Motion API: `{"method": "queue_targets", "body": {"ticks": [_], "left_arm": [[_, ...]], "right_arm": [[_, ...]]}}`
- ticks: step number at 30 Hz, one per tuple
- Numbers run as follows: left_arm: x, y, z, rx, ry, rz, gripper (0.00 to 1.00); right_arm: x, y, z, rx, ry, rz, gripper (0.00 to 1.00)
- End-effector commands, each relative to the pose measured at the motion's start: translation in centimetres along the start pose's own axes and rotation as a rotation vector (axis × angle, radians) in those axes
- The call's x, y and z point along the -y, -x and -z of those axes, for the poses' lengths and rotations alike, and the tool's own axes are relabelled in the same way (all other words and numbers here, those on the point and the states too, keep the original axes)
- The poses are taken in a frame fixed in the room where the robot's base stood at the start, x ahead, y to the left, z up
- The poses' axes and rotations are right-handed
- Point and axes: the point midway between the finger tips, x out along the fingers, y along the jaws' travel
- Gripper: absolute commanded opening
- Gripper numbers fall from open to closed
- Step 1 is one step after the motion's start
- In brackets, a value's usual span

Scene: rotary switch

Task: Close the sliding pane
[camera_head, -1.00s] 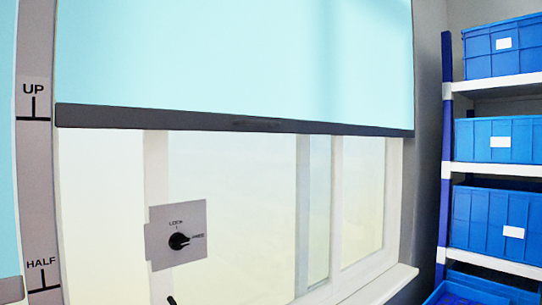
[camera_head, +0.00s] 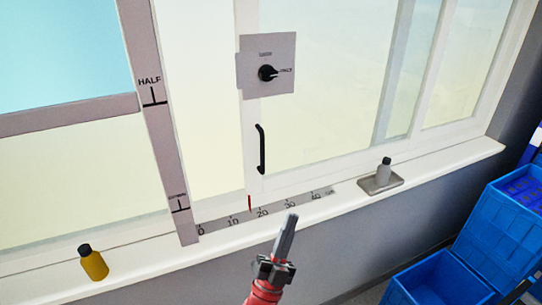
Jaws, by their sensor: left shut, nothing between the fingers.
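The sliding pane (camera_head: 330,90) is a white-framed window pane with a black vertical handle (camera_head: 261,149) on its left stile. A gap (camera_head: 205,110) is open between that stile and the grey marked post. A red pointer (camera_head: 249,203) at the pane's lower left corner stands between 10 and 20 on the grey scale (camera_head: 221,226). The black rotary knob (camera_head: 267,73) on a grey plate (camera_head: 284,49) points right, toward the FREE label. My left gripper (camera_head: 291,219) is shut and empty, in front of the sill, below and right of the handle. My right gripper is not in view.
A yellow bottle (camera_head: 94,264) stands on the sill at left. A grey bottle (camera_head: 383,172) stands on a small grey tray (camera_head: 367,186) on the sill, right of the scale. Blue crates (camera_head: 505,240) fill the lower right. The space before the handle is clear.

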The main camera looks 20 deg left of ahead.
Motion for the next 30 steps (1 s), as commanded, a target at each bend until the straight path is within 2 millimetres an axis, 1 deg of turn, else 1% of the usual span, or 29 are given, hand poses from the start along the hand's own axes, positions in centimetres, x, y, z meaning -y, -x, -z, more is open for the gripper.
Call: {"method": "queue_targets", "body": {"ticks": [1,3,6,9,12,16,21,26,30], "left_arm": [[-0.5,-2.0,-0.6,0.043,-0.079,-0.029,0.0],[-1.4,-4.3,-2.0,0.124,-0.205,-0.085,0.0],[-1.9,-6.9,-4.0,0.244,-0.384,-0.172,0.0],[-1.6,-8.8,-5.7,0.363,-0.552,-0.263,0.0],[-0.9,-9.8,-7.3,0.483,-0.701,-0.368,0.0],[0.3,-9.8,-8.7,0.616,-0.838,-0.506,0.0],[1.4,-8.8,-9.6,0.722,-0.921,-0.647,0.0],[1.6,-8.3,-10.1,0.754,-0.941,-0.7,0.0],[1.4,-9.0,-11.3,0.757,-0.943,-0.706,0.0]], "right_arm": [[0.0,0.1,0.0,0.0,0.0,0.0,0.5],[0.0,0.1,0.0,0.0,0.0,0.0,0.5],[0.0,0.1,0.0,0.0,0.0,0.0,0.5],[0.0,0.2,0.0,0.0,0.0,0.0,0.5],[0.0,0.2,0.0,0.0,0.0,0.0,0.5],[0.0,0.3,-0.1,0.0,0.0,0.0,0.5],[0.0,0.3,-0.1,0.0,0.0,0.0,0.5],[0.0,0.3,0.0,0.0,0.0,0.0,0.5],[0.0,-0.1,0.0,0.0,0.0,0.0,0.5]]}}
